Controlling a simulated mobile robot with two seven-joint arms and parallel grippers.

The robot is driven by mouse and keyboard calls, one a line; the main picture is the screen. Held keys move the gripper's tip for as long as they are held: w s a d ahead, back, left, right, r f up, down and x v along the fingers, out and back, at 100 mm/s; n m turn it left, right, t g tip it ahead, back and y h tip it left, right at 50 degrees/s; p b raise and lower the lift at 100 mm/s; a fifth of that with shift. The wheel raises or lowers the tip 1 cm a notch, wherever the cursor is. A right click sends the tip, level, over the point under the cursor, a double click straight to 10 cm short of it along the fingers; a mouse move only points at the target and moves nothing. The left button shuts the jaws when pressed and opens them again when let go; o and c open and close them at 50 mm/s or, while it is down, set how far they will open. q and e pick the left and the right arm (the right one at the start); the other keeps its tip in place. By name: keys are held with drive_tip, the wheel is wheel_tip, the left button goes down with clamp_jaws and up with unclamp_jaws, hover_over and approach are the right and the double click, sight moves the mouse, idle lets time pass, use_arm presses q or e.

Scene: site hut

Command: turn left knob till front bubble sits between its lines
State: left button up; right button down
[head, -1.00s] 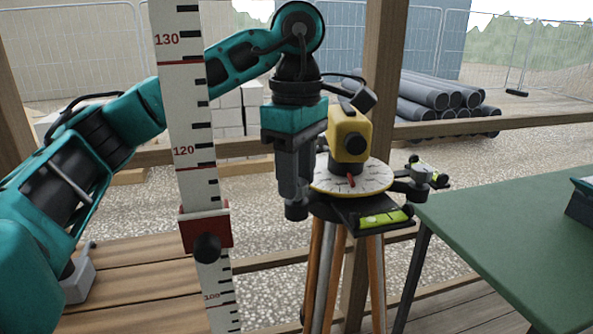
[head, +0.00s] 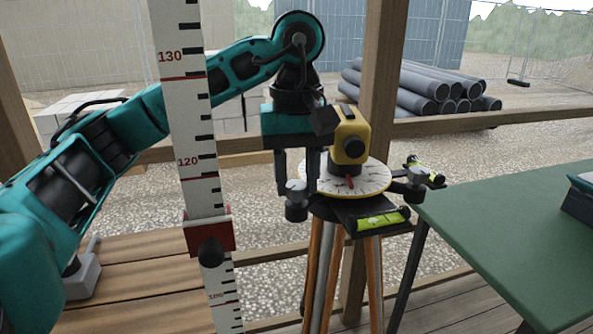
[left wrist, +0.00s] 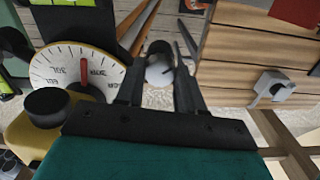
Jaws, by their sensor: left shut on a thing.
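The left knob (head: 297,203) is a grey round foot screw at the left of the levelling base under the yellow instrument (head: 350,138). My left gripper (head: 297,182) points down from above, its two fingers on either side of the knob, shut on it. The left wrist view also shows the knob (left wrist: 159,72) between the fingers (left wrist: 158,88). The front vial (head: 382,220) is yellow-green with dark lines, on the black plate at the front. Its bubble is too small to place surely against the lines. My right gripper is not in view.
A white graduated staff (head: 195,150) with a red clamp (head: 210,237) stands in front of my left arm. A second vial (head: 427,168) sits at the base's right. A green table (head: 500,235) stands close at right. Wooden tripod legs (head: 343,280) are below.

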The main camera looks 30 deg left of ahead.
use_arm(q)
drive_tip(key=m, duration=0.5)
drive_tip(key=shift+m, duration=0.4)
drive_tip(key=m, duration=0.5)
drive_tip(key=shift+p, duration=0.35)
drive_tip(key=shift+m, duration=0.3)
drive_tip(key=o, duration=1)
drive_tip(key=shift+o, duration=0.2)
